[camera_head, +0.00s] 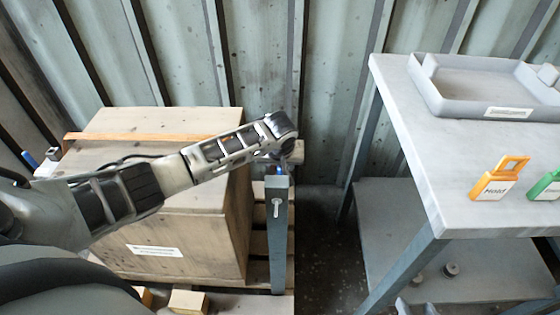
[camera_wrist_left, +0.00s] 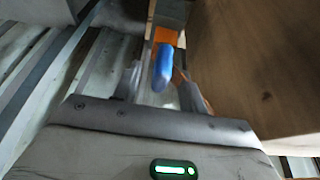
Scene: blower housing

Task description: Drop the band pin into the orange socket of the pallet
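A grey post (camera_head: 278,235) with a hanging metal latch stands at the pallet's right corner. The orange socket shows as a bright patch in the left wrist view (camera_wrist_left: 165,36). The blue-topped band pin (camera_wrist_left: 163,66) stands between my left fingers, in line with the socket; its blue also shows at the post's top (camera_head: 279,169). My left gripper (camera_wrist_left: 160,80) is just above the post, with gaps visible beside the pin, so it looks open around it. How deep the pin sits is hidden.
A wooden crate (camera_head: 190,235) with an orange strip fills the pallet, close beside the post. A grey table (camera_head: 430,180) at right carries a tray (camera_head: 450,105), an orange tag (camera_head: 497,182) and a green tag (camera_head: 547,185). Another blue-topped piece (camera_head: 30,159) stands at far left.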

